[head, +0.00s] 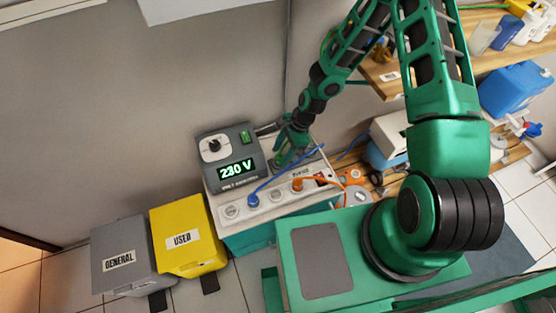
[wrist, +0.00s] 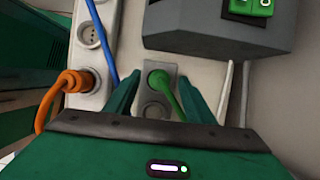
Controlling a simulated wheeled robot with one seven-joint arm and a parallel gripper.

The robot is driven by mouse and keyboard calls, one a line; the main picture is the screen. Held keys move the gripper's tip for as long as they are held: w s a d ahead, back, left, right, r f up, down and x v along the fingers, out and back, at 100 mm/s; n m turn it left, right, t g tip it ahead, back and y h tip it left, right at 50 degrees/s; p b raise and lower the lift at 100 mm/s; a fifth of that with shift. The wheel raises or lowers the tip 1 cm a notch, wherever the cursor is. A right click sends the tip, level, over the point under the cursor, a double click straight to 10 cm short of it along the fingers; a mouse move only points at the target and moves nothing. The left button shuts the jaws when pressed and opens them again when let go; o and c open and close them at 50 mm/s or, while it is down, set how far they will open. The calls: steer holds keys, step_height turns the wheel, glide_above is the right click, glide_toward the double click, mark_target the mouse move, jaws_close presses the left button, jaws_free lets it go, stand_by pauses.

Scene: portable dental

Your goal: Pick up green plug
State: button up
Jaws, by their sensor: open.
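The green plug (wrist: 160,80) sits in a grey socket plate in the wrist view, its green cable running down and to the right. My gripper (wrist: 159,79) is open, with one dark green finger on each side of the plug. I see gaps between the fingers and the plug; whether they are level with it in depth I cannot tell. In the head view my gripper (head: 288,152) is over the back of the socket strip (head: 275,205), right of the 230 V box. I cannot make out the plug there.
The grey 230 V box (head: 228,160) stands close by and shows above right in the wrist view (wrist: 210,28). An orange plug (head: 297,185) and a blue plug (head: 253,201) sit in the strip. Their cables run near my gripper. Grey (head: 119,245) and yellow (head: 178,222) bins stand left.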

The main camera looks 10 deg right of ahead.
mark_target(280, 155)
steer(key=shift+x, duration=1.2)
steer(key=c, duration=1.2)
steer(key=shift+r, duration=0.15)
step_height(280, 155, up, 10)
steer(key=shift+f, duration=0.1)
steer(key=shift+w+d, duration=0.1)
